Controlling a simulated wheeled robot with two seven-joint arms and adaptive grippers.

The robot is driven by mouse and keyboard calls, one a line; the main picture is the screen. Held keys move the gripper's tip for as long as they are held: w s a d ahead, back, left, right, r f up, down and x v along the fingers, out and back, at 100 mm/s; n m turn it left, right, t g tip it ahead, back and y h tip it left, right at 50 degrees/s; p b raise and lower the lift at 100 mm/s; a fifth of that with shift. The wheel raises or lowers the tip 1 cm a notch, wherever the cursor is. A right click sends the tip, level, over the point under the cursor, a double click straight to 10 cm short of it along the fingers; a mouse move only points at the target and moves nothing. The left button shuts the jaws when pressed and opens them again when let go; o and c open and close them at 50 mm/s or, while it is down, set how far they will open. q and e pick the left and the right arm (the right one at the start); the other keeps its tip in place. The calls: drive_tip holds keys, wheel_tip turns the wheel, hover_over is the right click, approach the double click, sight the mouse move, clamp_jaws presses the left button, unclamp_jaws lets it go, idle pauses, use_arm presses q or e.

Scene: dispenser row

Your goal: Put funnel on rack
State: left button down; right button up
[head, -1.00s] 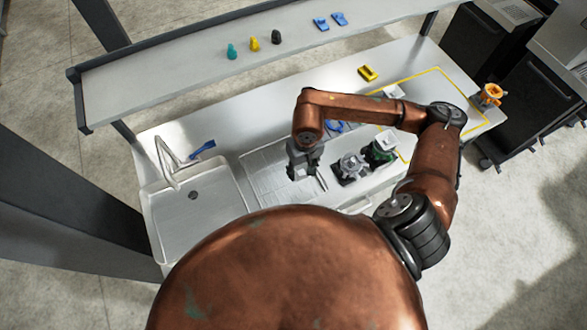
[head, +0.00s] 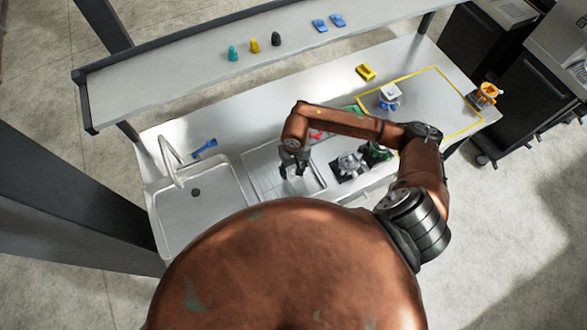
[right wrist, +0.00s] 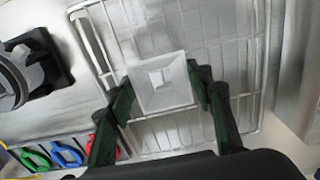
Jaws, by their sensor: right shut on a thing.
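The funnel (right wrist: 150,91) is pale and square with a small square opening in its middle. It sits between the fingers of my right gripper (right wrist: 163,86), which is shut on it. The wire rack (right wrist: 243,20) lies behind the funnel in the right wrist view; I cannot tell whether the two touch. In the head view my right gripper (head: 294,163) is above the rack (head: 258,170), beside the sink, and the funnel is hard to make out there. My left gripper is not in view.
A sink (head: 205,215) with a tap (head: 168,160) is left of the rack. A grey-and-black device (head: 348,166) stands close on its right. Colored clips (right wrist: 68,152) lie nearby. A shelf (head: 150,85) runs along the back. A white-and-blue item (head: 389,95) stands inside the yellow outline.

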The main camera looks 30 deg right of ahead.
drive_tip(key=shift+f, duration=0.15)
drive_tip(key=o, duration=0.9)
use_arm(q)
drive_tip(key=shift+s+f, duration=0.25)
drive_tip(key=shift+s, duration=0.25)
use_arm(e)
drive_tip(key=shift+o, duration=0.2)
drive_tip(key=shift+r, duration=0.5)
use_arm(q)
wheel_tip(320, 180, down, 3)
drive_tip(key=b, duration=0.3)
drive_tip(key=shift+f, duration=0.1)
use_arm(e)
wheel_tip(320, 180, up, 11)
drive_tip(key=shift+s+r, duration=0.15)
drive_tip(key=shift+r, duration=0.05)
